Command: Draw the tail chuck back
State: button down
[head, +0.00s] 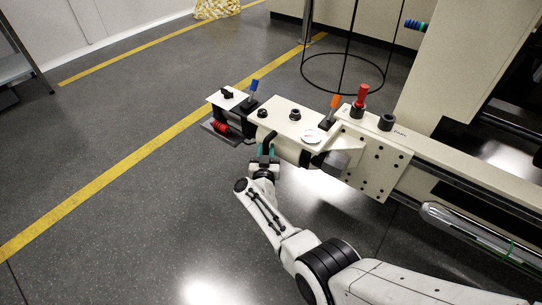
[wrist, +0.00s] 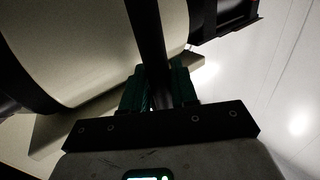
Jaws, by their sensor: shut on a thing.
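My gripper (head: 265,152) is at this handle, below the housing's left part. In the wrist view my gripper's green fingers (wrist: 160,88) are shut on the dark bar handle (wrist: 149,35), one finger on each side. A cream rounded body (wrist: 75,50) of the machine fills the upper left there.
A red lever (head: 361,97), an orange lever (head: 334,103) and a blue lever (head: 254,87) stand up from the machine. A clear tube (head: 470,228) runs along the rail's near side. The grey floor (head: 120,205) at left is open, crossed by a yellow line (head: 130,178).

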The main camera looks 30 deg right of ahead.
jog(key=shift+a, duration=0.1)
jog(key=c, duration=1)
grip_release()
jog(key=shift+c, duration=0.2)
jog(key=p+v, duration=0.6)
jog(key=v, duration=0.4)
jog(key=shift+s+a+p, duration=0.25)
jog(key=shift+s+p, duration=0.05)
jog(key=shift+p, duration=0.05)
